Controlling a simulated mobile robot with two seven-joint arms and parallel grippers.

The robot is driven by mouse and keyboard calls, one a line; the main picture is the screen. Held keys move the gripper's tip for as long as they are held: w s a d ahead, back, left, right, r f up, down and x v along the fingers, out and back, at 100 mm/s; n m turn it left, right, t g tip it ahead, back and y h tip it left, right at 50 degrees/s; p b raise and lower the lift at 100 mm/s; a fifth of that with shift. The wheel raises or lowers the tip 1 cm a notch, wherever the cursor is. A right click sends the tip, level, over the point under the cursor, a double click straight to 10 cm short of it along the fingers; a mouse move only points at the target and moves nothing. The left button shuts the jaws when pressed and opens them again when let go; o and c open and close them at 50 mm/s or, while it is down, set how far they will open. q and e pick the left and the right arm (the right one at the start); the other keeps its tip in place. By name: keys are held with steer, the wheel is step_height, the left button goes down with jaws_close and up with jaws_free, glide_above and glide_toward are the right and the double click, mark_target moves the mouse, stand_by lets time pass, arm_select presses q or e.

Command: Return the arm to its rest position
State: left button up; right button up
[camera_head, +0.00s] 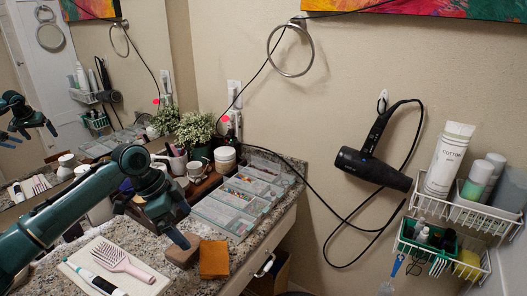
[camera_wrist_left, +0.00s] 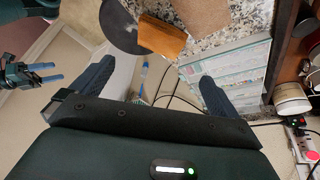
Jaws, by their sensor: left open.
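My left arm (camera_head: 75,205) reaches in from the left over the counter. Its gripper (camera_head: 152,222) is open and empty, above the counter's front part, just left of a tan block and an orange block. In the left wrist view its two dark fingers (camera_wrist_left: 156,70) stand wide apart with nothing between them. A second dark gripper with blue fingers (camera_wrist_left: 35,73) shows at the left edge of that view; it looks like my right one, small, its jaw opening unclear. The head view does not show my right gripper directly.
A pink brush (camera_head: 120,264) lies on a pale tray at front. Clear organisers (camera_head: 225,215), a plant (camera_head: 195,128) and cups stand behind. A hair dryer (camera_head: 370,168) and wire baskets (camera_head: 455,212) hang right.

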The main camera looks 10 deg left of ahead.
arm_select(q)
glide_above(209, 275)
steer(key=s+d, duration=0.2)
steer(key=s, duration=0.2)
step_height(209, 275, down, 9)
steer(key=s+d+f+n, duration=0.2)
steer(key=s+d+f, duration=0.1)
steer(key=s+d, duration=0.15)
steer(key=s+a+n+t+y, duration=0.2)
steer(key=s+n+y, duration=0.2)
steer(key=s+n, duration=0.8)
steer(key=w+d+f+m+t+h+p, duration=0.2)
steer(key=d+m+t+h+p, duration=0.1)
steer(key=d+m+t+p, duration=0.1)
steer(key=d+t+p, duration=0.1)
steer(key=t, duration=0.1)
steer(key=shift+w+d+t, duration=0.3)
steer(key=shift+d, duration=0.1)
arm_select(e)
steer(key=shift+s+d+r+h, duration=0.2)
steer(key=shift+d+r+h, duration=0.4)
steer(key=shift+d+r, duration=0.2)
arm_select(q)
steer(key=shift+c, duration=0.2)
arm_select(e)
steer(key=shift+a+g, duration=0.15)
steer(key=shift+g, duration=0.15)
